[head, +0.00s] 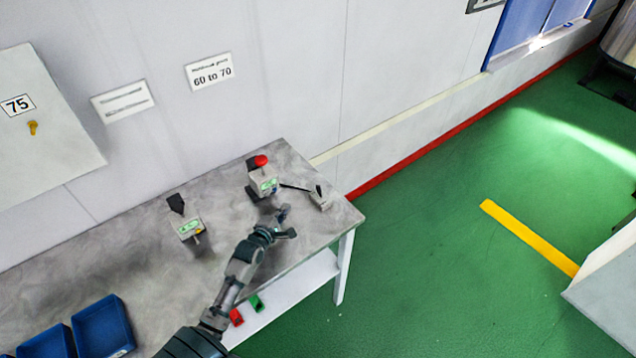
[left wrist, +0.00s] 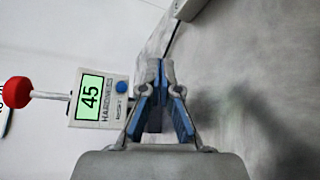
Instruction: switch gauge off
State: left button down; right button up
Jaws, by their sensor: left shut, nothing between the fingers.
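The hardness gauge (head: 262,183) stands near the far right end of the grey table. It is a small pale box with a red ball knob on top and a lit green screen. In the left wrist view the gauge (left wrist: 101,112) lies sideways and its screen reads 45. A round blue button (left wrist: 122,87) sits beside the HARDNESS lettering. My left gripper (head: 286,222) is just in front of the gauge, shut and empty. In the left wrist view its fingertips (left wrist: 162,72) are close beside the blue button. I cannot tell whether they touch the gauge.
A cable runs from the gauge to a small grey block (head: 320,197). Another device with a green screen (head: 190,228) stands to the left. Blue trays (head: 102,326) are at the front left of the table (head: 130,240). The wall stands close behind.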

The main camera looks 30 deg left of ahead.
aim_at(319, 191)
pick_arm(q)
jog(key=shift+d, duration=0.25)
pick_arm(e)
jog(key=shift+s+d, duration=0.15)
jog(key=shift+d, duration=0.05)
pick_arm(q)
jog(key=shift+d, duration=0.1)
jog(key=x, duration=0.3)
jog(key=b+x, duration=0.1)
jog(key=x, duration=0.5)
jog(key=shift+w+a+f, duration=0.1)
jog(key=shift+w+a, duration=0.15)
jog(key=shift+a, duration=0.15)
jog(key=w+d, duration=0.1)
jog(key=d+r, duration=0.1)
jog(key=d, duration=0.1)
jog(key=shift+w, duration=0.35)
jog(key=shift+w+d+r+p, duration=0.15)
jog(key=shift+d+p, duration=0.15)
jog(key=shift+d, duration=0.2)
pick_arm(e)
jog(key=shift+f, duration=0.2)
pick_arm(q)
jog(key=shift+a, duration=0.1)
pick_arm(e)
jog(key=shift+a, duration=0.1)
jog(key=shift+a, duration=0.1)
